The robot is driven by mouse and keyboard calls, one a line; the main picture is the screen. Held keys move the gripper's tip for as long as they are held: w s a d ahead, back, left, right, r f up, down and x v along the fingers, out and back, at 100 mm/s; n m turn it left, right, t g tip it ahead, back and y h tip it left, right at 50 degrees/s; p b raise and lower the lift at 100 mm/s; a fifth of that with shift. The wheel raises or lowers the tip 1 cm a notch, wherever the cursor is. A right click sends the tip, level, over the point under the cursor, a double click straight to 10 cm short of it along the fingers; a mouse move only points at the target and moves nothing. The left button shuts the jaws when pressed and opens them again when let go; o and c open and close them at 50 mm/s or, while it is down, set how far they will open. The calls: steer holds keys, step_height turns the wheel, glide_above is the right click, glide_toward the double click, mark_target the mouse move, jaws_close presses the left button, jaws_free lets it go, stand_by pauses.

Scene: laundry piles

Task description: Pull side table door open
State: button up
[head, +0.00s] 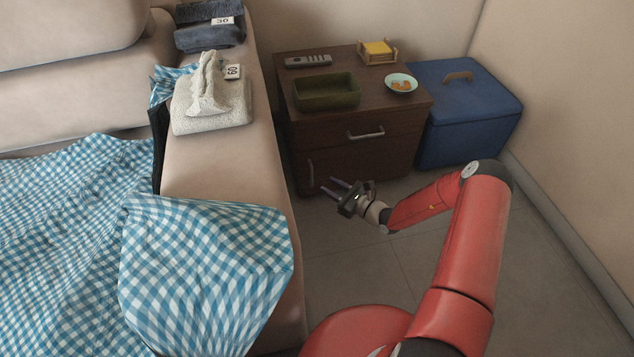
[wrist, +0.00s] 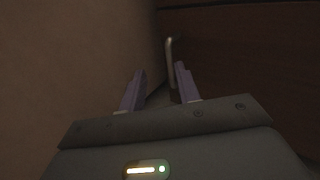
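The side table (head: 390,110) is dark brown wood and stands between the sofa arm and a blue box. Its upper drawer has a horizontal metal handle (head: 366,133). The lower door (head: 355,164) looks closed and has a vertical metal handle (head: 311,172) near its left edge. In the wrist view this door handle (wrist: 170,62) stands just beyond the fingertips, nearer the right finger. My gripper (head: 338,184) is open and empty, low in front of the door and a little right of the handle. In the wrist view its two purple fingers (wrist: 160,73) are apart. I cannot tell whether a finger touches the handle.
The sofa arm (head: 222,170) stands close on the left, with towels and a checked cloth (head: 205,270) on it. The blue box (head: 465,115) stands to the right. A green tray (head: 327,91), remote (head: 308,61) and small bowl (head: 401,84) sit on the table. The floor (head: 400,260) in front is clear.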

steer(key=w+a+f+m+t+b, duration=0.1)
steer(key=w+a+f, duration=0.1)
steer(key=w+a, duration=0.2)
steer(key=shift+w+a+f+m+h, duration=0.35)
steer(key=shift+w+a+m+h, duration=0.05)
steer(key=shift+w, duration=0.5)
steer(key=shift+c, duration=0.3)
jaws_close()
